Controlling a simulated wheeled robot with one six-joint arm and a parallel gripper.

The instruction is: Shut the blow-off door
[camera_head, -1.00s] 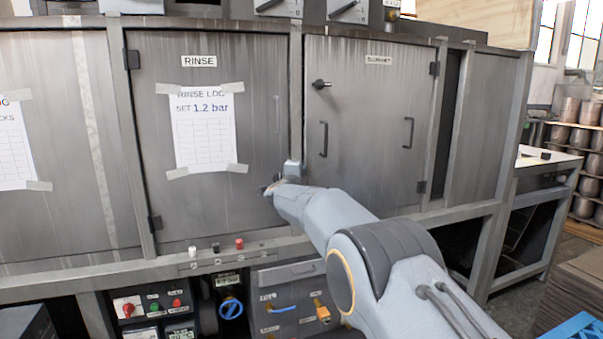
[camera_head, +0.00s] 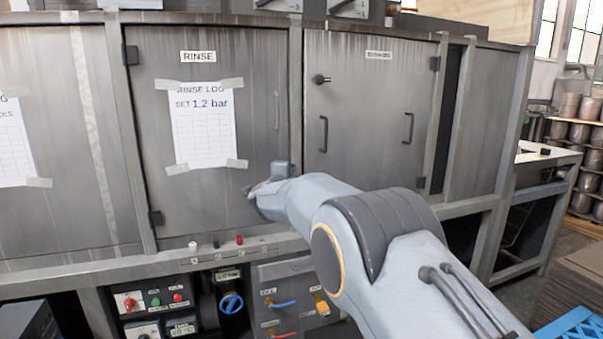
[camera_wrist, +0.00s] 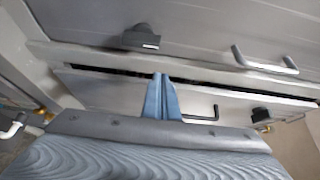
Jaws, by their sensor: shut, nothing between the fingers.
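The blow-off door is the grey metal panel (camera_head: 370,130) right of the rinse door in the head view, with a blurred label, a black knob (camera_head: 321,79) and dark handles. Its hinges are on its right side. In the wrist view, the lower panel (camera_wrist: 100,88) appears to be this door; a dark gap along its free edge suggests it is slightly ajar. My gripper (camera_head: 281,171) is shut and empty, in front of the rinse door's lower right, left of the blow-off door. Its blue fingers (camera_wrist: 162,98) overlap that gap in the wrist view; contact cannot be told.
The rinse door (camera_head: 255,125) carries a taped log sheet (camera_head: 203,125) and a pale handle (camera_head: 277,110). A ledge with small knobs (camera_head: 239,239) and control panels (camera_head: 155,300) lie below. A blue crate (camera_head: 578,330) stands at lower right.

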